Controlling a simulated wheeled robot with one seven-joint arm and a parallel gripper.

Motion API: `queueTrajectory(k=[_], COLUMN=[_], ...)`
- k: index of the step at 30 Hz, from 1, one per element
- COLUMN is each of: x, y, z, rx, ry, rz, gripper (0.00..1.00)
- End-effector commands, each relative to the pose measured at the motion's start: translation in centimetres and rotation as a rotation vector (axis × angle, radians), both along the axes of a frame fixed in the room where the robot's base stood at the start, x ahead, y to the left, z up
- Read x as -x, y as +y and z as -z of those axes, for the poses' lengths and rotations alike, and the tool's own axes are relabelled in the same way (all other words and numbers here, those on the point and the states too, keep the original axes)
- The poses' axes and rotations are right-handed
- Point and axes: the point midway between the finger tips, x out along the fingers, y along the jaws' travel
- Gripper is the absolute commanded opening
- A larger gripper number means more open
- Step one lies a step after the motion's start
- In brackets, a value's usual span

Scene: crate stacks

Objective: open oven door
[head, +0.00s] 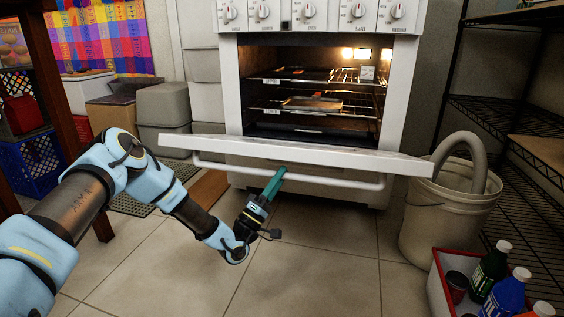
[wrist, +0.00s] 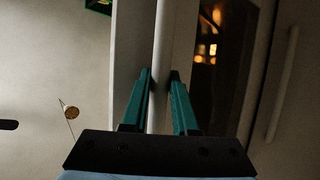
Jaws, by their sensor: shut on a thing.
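The white oven (head: 230,90) stands at the back centre in the head view, with its lit inside and racks showing. Its door (head: 300,151) is tilted down and out toward me, partly open. The door's white bar handle (head: 340,184) runs along its front, and it also shows in the wrist view (wrist: 161,60) as a pale bar. My gripper (head: 281,172) is at the handle, left of its middle. In the wrist view my gripper (wrist: 160,78) has one teal finger on each side of the handle and is shut on it.
A beige bucket (head: 450,215) with a thick hose stands close to the door's right end. A red crate (head: 440,285) with bottles is at the front right, beside wire shelving (head: 520,120). The tiled floor (head: 320,260) below the door is clear.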

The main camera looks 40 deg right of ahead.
Motion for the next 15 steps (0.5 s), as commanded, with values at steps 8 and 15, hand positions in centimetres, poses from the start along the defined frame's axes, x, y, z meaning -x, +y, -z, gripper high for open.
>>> queueTrajectory(k=[8, 15], x=[-0.1, -0.1], y=[0.1, 0.1], z=[7.1, 9.7], rx=[0.006, 0.076], ry=[-0.01, -0.055], rz=[-0.01, -0.011], gripper=[0.0, 0.0])
